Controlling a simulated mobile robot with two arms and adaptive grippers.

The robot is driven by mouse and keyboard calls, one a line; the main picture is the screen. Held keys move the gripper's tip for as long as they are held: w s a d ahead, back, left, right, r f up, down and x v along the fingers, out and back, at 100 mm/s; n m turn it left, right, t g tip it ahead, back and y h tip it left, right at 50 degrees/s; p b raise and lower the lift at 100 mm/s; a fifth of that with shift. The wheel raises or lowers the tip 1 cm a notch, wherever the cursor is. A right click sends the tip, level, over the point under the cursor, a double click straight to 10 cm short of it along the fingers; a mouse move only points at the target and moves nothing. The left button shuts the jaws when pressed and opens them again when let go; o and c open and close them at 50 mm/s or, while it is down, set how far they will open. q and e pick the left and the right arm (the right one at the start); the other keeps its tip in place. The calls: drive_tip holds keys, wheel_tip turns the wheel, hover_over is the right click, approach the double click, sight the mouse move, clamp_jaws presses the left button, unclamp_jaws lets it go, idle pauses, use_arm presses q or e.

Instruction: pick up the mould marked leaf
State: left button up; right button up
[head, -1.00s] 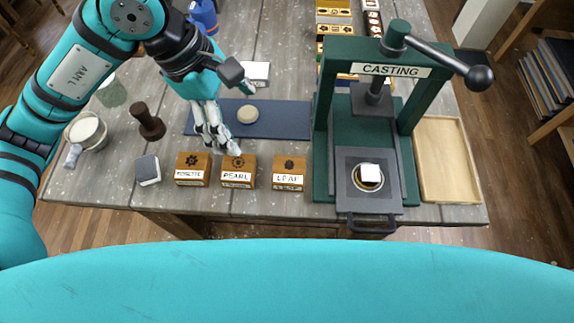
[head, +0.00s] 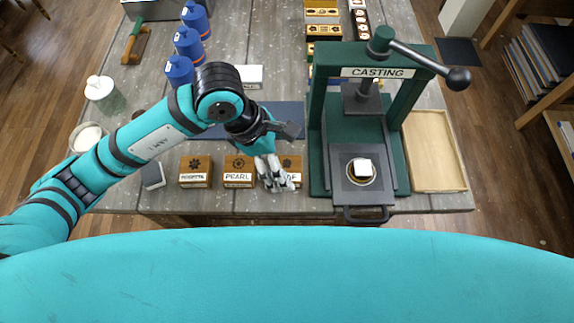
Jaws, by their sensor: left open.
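The leaf mould (head: 290,164) is a small wooden block with a white label, at the right end of a row of three near the table's front edge. My left gripper (head: 277,186) is open, just above and in front of it, and hides most of its label. Whether the fingers touch it I cannot tell. The pearl mould (head: 238,171) stands just left of the gripper, and the rosette mould (head: 195,171) stands further left. My right gripper is not in view.
The green casting press (head: 316,130) stands close on the right, with a wooden tray (head: 436,150) beyond it. A dark blue mat (head: 285,115) lies behind the moulds. A grey block (head: 152,176) and a white bowl (head: 86,138) are at the left. Blue canisters (head: 187,42) stand further back.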

sight(286, 168)
use_arm(q)
drive_tip(key=shift+f, duration=0.3)
drive_tip(key=x, duration=0.1)
drive_tip(key=p+x, duration=0.2)
drive_tip(key=shift+a+f, duration=0.15)
drive_tip(key=shift+f, duration=0.7)
drive_tip(key=shift+c, duration=1.1)
drive_tip(key=c, duration=1.1)
drive_tip(key=shift+o, duration=0.2)
